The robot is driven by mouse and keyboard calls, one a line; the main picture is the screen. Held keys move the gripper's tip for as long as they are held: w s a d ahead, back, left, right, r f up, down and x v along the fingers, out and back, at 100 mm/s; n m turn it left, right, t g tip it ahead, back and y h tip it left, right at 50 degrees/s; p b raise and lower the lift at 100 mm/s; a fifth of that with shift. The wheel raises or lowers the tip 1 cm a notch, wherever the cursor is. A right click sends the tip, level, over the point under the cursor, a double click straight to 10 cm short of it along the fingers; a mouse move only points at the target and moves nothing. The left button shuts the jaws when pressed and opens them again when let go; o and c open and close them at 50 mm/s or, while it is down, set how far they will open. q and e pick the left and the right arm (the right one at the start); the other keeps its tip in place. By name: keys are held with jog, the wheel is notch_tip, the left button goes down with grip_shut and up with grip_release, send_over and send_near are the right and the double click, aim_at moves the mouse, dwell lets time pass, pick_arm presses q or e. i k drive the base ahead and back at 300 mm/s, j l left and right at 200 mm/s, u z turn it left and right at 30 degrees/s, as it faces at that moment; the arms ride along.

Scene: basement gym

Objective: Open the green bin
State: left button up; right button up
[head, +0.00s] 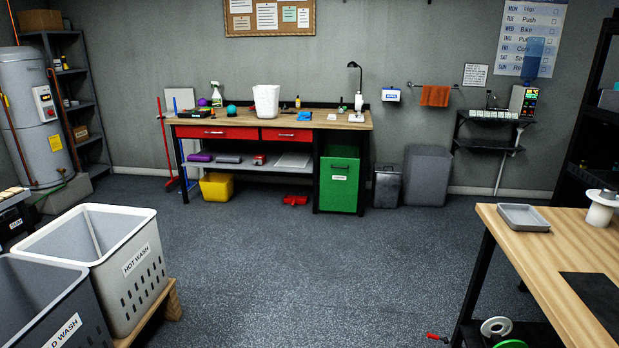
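The green bin (339,185) is under the right end of the workbench (200,131) at the far wall. Its front is a flat green panel with a white label and a dark handle near the top. The panel looks shut, flush with the bench frame. Its inside is hidden. Neither of my grippers shows in the head view.
Clear floor (260,255) lies between me and the bench. Laundry baskets (138,275) stand at the left front, a wooden table (530,255) at the right front. Grey bins (427,178) stand right of the green bin. A red-handled tool (436,337) lies near the table.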

aim_at(339, 165)
jog(key=i, duration=4.85)
